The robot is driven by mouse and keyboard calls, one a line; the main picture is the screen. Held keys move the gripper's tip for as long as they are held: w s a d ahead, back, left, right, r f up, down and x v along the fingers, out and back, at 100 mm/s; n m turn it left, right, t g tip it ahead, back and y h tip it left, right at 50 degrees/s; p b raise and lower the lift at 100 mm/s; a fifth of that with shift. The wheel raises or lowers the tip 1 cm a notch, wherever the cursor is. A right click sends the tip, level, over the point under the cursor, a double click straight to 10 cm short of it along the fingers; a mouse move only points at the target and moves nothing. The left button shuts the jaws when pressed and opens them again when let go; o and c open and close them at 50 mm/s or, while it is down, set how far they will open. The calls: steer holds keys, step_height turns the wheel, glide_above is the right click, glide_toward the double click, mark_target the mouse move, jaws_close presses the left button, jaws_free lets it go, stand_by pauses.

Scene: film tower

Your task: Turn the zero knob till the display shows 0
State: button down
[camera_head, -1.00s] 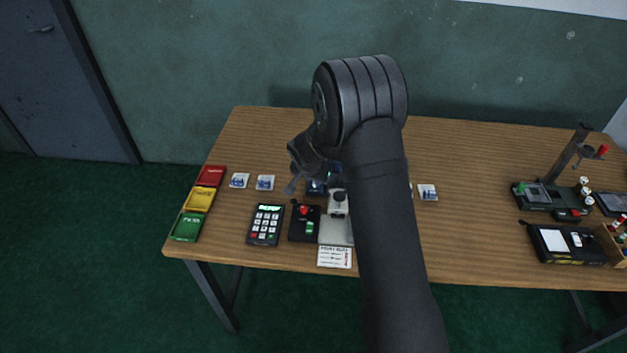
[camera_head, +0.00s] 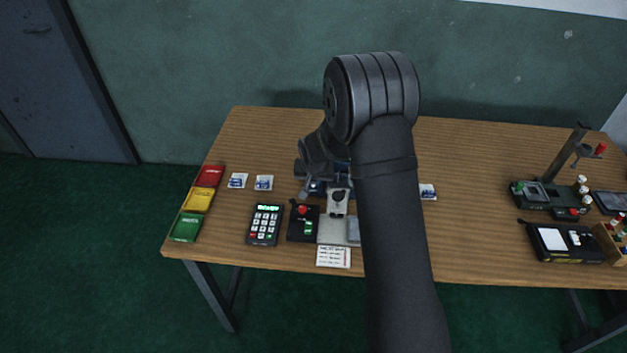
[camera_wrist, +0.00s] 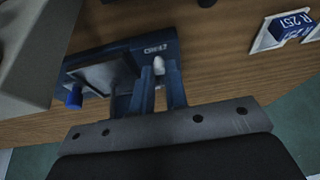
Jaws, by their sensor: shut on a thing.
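A dark blue device (camera_wrist: 122,62) lies on the wooden table in the wrist view, with a grey plate on its top. Small pale characters on its display (camera_wrist: 156,48) are too blurred to read surely. A small pale zero knob (camera_wrist: 158,66) sits just below the display, between the tips of my gripper (camera_wrist: 161,82), which is shut on it. In the head view my gripper (camera_head: 309,190) reaches down at the device (camera_head: 318,187), which my arm mostly hides.
A grey-white instrument (camera_head: 337,203) stands close beside the device. A black box with a red knob (camera_head: 302,212) and a keypad (camera_head: 266,224) lie nearer the front. Red, yellow and green trays (camera_head: 198,200) line the left edge. The table's middle back is clear.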

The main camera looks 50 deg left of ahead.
steer(key=shift+a, duration=0.1)
steer(key=c, duration=1.4)
jaws_free()
steer(key=shift+c, duration=0.2)
steer(key=shift+r, duration=0.1)
steer(key=v, duration=1.7)
steer(key=x, duration=1.7)
